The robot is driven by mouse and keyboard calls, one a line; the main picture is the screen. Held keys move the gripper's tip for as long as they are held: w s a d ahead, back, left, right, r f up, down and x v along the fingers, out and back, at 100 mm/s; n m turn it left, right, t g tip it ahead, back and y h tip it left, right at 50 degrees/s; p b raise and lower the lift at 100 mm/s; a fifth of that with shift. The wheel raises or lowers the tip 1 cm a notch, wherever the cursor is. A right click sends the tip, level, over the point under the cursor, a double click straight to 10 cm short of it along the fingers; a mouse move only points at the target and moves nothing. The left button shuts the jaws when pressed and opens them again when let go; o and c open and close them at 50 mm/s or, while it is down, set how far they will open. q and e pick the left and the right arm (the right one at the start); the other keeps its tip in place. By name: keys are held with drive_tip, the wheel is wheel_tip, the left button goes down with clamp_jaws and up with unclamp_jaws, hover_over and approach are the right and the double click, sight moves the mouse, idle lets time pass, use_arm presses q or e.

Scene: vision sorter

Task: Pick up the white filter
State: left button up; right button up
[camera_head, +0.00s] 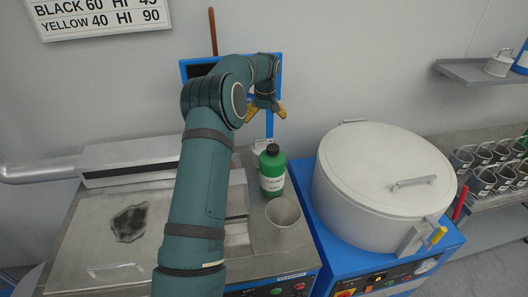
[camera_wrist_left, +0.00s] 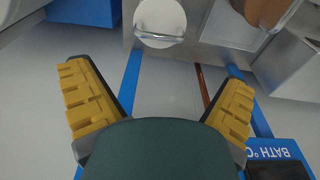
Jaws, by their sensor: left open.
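A small white piece (camera_head: 262,146), partly hidden behind the green bottle, sits at the back of the bench beside a blue post; it may be the white filter. In the left wrist view a round white piece with a metal bar across it (camera_wrist_left: 160,18) shows at the top edge; I cannot tell if it is the same thing. My left gripper (camera_head: 267,113) is open and empty, above the white piece in the head view. Its yellow-padded fingers stand wide apart in the left wrist view (camera_wrist_left: 160,98). My right gripper is not in view.
A large white lidded pot (camera_head: 360,185) is to the right. A blue-framed panel (camera_head: 200,67) is behind my arm.

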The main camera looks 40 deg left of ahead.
use_arm(q)
hover_over(264, 148)
drive_tip(key=f, duration=0.6)
drive_tip(key=shift+s+d+f, duration=0.1)
drive_tip(key=shift+s+d, duration=0.15)
drive_tip(key=shift+s, duration=0.05)
drive_tip(key=shift+w+a+f+p, duration=0.1)
drive_tip(key=shift+w+a+f, duration=0.05)
drive_tip(key=shift+f, duration=0.9)
drive_tip(key=shift+w+a+f+p, duration=0.1)
drive_tip(key=shift+w+f, duration=0.05)
drive_tip(key=shift+f, duration=0.9)
drive_tip(key=shift+w+a+f+p, duration=0.1)
drive_tip(key=shift+w+a+f, duration=0.05)
drive_tip(key=shift+f, duration=0.9)
drive_tip(key=c, duration=1.1)
